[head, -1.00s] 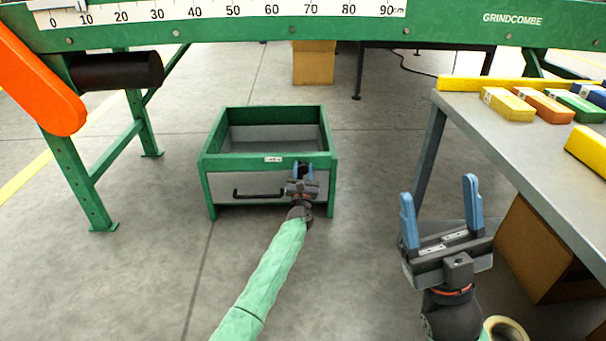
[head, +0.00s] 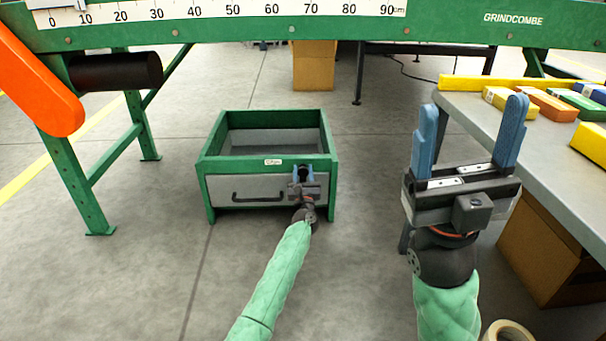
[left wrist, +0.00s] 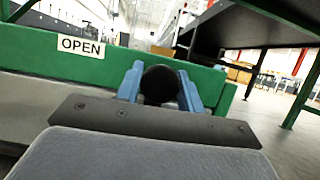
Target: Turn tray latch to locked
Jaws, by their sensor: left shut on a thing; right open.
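The green tray unit (head: 212,165) stands on the floor, with a grey front and a dark handle (head: 258,197). A small white label (head: 273,162) on its top front rail reads OPEN in the left wrist view (left wrist: 81,46). My left gripper (head: 303,174) is at the right part of the tray front. In the left wrist view its blue fingers (left wrist: 160,84) are shut on a round black knob (left wrist: 160,85), which I take for the tray latch. The rest of the latch is hidden behind the gripper. My right gripper (head: 468,135) is open and empty, at the right beside the table.
A green machine beam (head: 440,22) with a ruler crosses the top. A grey table (head: 560,155) with coloured blocks (head: 548,104) stands at right, above a cardboard box (head: 540,250). A tape roll (head: 508,331) is at the bottom right.

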